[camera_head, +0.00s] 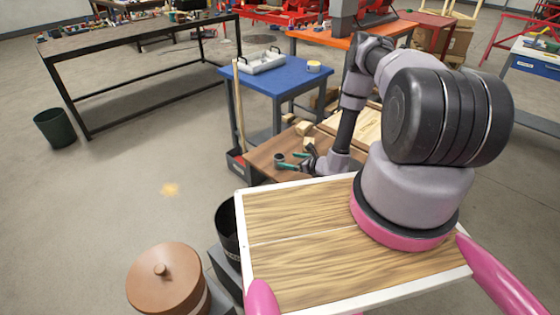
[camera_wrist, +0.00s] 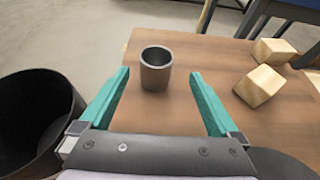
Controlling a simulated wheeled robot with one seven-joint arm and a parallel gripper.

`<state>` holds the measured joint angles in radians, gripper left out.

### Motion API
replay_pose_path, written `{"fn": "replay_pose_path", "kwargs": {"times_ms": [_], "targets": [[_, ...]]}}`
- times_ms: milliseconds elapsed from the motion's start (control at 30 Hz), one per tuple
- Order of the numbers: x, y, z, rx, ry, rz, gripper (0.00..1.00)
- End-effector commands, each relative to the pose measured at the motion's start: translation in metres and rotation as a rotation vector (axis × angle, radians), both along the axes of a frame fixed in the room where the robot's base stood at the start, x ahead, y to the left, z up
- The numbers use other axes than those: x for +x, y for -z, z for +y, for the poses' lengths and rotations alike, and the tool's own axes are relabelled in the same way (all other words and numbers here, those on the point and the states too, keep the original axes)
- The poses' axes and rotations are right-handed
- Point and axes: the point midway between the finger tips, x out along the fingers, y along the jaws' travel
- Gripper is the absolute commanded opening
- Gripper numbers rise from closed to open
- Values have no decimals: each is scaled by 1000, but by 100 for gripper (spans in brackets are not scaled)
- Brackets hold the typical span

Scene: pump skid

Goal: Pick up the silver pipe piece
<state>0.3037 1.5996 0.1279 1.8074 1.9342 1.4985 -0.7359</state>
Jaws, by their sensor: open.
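The silver pipe piece (camera_wrist: 156,70) is a short, dark grey metal cylinder, open at the top. It stands upright on the brown wooden table (camera_wrist: 185,120) in the wrist view. It also shows small in the head view (camera_head: 280,160), at the table's left end. My gripper (camera_wrist: 162,82) is open, with its two green fingers on either side of the near space before the pipe piece. The pipe piece appears between the fingertips, touching neither. In the head view my gripper (camera_head: 293,162) is low over the table beside the pipe piece.
Wooden blocks (camera_wrist: 259,85) lie on the table to the right of the pipe piece. A black bin (camera_wrist: 35,120) stands left of the table. A blue table (camera_head: 255,80) with a grey tray stands behind. A lidded brown pot (camera_head: 165,280) is at the front left.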

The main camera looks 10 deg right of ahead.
Motion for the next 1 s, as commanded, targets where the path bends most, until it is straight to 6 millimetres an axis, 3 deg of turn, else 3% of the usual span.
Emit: {"fn": "replay_pose_path", "kwargs": {"times_ms": [200,433,700,1000], "targets": [[27,12,20,0,-4,-3,97],[40,18,30,1,-4,-2,97],[69,30,53,1,-4,-3,97],[74,32,56,1,-2,-2,97]]}}
